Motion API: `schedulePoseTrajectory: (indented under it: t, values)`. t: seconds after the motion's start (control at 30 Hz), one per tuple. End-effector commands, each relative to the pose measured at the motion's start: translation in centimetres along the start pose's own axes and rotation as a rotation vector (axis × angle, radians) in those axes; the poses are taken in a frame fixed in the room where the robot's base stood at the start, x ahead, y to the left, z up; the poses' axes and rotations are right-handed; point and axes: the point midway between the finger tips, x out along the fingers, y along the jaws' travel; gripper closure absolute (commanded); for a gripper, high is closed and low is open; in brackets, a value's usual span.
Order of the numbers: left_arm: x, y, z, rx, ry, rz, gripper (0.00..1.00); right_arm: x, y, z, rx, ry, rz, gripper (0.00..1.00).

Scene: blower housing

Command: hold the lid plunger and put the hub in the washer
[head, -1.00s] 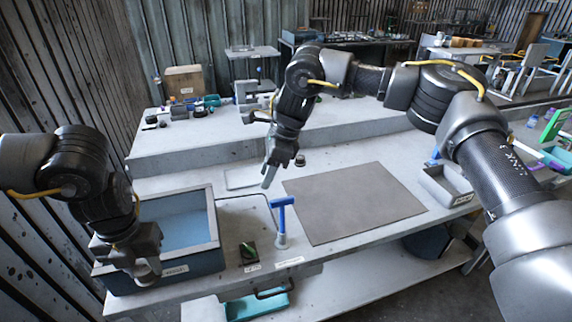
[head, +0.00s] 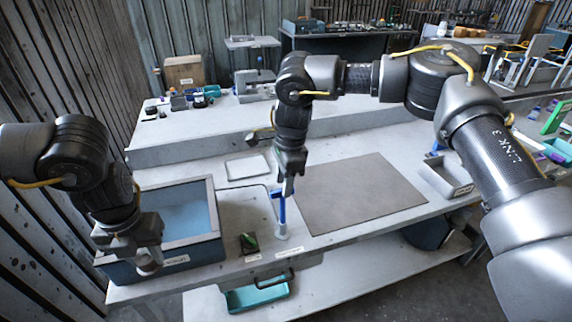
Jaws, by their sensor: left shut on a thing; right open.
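The washer (head: 205,247) is a dark blue box with a grey rim, light blue inside, at the front left of the bench. My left gripper (head: 147,262) points down at its front left corner, shut on a small grey knob-like part that looks like the lid plunger; the fingers hide most of it. My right gripper (head: 287,187) is open, pointing down at the top of an upright blue T-handled tool (head: 282,212). I cannot tell if it touches the handle. I cannot identify the hub; the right gripper hides part of the bench.
A black switch box with a green knob (head: 249,243) sits right of the washer. A bare brown mat (head: 362,195) covers the middle of the bench. A grey tray (head: 447,178) lies right of it. A raised shelf (head: 230,128) runs behind.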

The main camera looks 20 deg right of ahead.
Motion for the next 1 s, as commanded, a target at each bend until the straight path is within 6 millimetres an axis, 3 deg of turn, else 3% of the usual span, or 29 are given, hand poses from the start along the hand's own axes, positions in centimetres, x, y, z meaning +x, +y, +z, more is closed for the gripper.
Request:
schedulePoseTrajectory:
  t: [0.1, 0.3, 0.67, 1.0]
  values:
    - [0.0, 0.0, 0.0, 0.0, 0.0, 0.0, 0.91, 1.9, 0.0, 0.0, 0.0, 0.0, 0.002, 0.6]
    - [0.0, 0.0, 0.0, 0.0, 0.0, 0.0, 0.91, 3.8, 0.0, 0.0, 0.001, 0.0, 0.001, 0.6]
    - [0.0, 0.0, 0.0, 0.0, 0.0, 0.0, 0.91, 4.3, 0.0, 0.1, 0.0, -0.001, -0.001, 0.6]
    - [0.0, 0.0, 0.0, 0.0, 0.0, 0.0, 0.91, 4.3, 0.0, 0.1, 0.0, -0.001, -0.001, 1.0]
